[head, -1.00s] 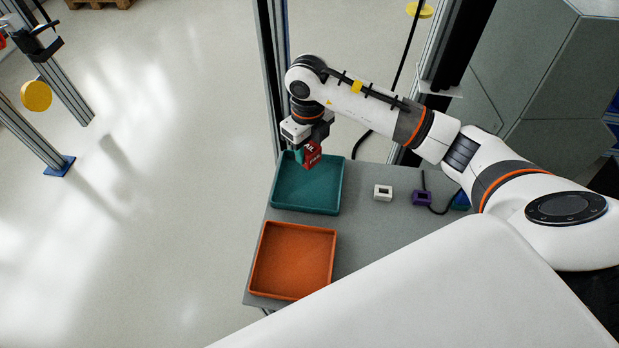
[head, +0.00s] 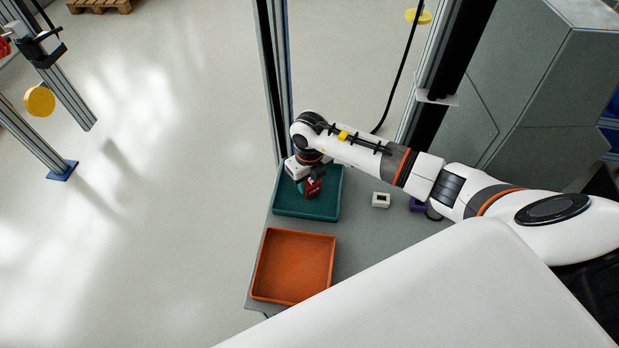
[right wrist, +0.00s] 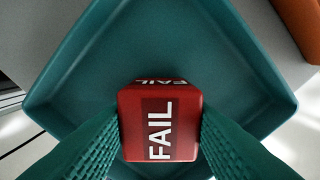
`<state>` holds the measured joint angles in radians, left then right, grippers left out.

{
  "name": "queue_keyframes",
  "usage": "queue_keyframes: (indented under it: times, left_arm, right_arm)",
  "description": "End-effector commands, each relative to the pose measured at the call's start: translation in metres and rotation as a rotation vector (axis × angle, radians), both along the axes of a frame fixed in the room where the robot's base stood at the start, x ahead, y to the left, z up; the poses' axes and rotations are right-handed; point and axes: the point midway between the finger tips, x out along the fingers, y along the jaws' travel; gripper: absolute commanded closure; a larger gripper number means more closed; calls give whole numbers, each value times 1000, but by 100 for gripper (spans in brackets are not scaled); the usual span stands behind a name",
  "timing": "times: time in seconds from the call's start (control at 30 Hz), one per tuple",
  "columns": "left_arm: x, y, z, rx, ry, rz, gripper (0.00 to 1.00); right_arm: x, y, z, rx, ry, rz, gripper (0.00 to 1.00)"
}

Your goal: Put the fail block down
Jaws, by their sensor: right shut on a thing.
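The fail block is a red cube with white FAIL lettering (right wrist: 160,122). In the right wrist view it sits between the two teal fingers of my right gripper (right wrist: 160,135), which is shut on it. In the head view the red block (head: 313,188) shows under my right gripper (head: 308,187), inside the outline of the teal tray (head: 331,208). The tray floor (right wrist: 160,40) shows around the block in the wrist view. I cannot tell whether the block touches the tray floor. My left gripper is not in view.
An empty orange tray (head: 293,266) lies in front of the teal tray on the grey table (head: 352,238). A small white box (head: 381,200) and a purple one (head: 418,205) stand to the right. A metal post (head: 275,80) rises behind the table.

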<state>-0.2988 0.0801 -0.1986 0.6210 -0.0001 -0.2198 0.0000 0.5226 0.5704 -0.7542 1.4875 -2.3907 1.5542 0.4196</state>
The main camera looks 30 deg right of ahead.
Motion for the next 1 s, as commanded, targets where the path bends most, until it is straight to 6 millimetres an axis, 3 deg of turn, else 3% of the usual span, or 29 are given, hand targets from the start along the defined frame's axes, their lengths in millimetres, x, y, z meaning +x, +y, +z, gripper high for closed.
queue_keyframes:
  times: [0.23, 0.27, 0.4, 0.77, 1.0]
  left_arm:
    - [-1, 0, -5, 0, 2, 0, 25]
    - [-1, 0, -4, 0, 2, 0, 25]
    - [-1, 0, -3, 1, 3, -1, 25]
    - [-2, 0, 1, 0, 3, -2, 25]
    - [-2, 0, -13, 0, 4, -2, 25]
  right_arm:
    - [0, 0, -4, 0, -1, 1, 83]
    - [0, 0, -4, 0, -1, 1, 58]
    - [0, 0, -3, 0, -1, 1, 38]
    - [0, 0, 4, 1, -1, 1, 38]
    - [2, 0, 44, 0, -8, 2, 38]
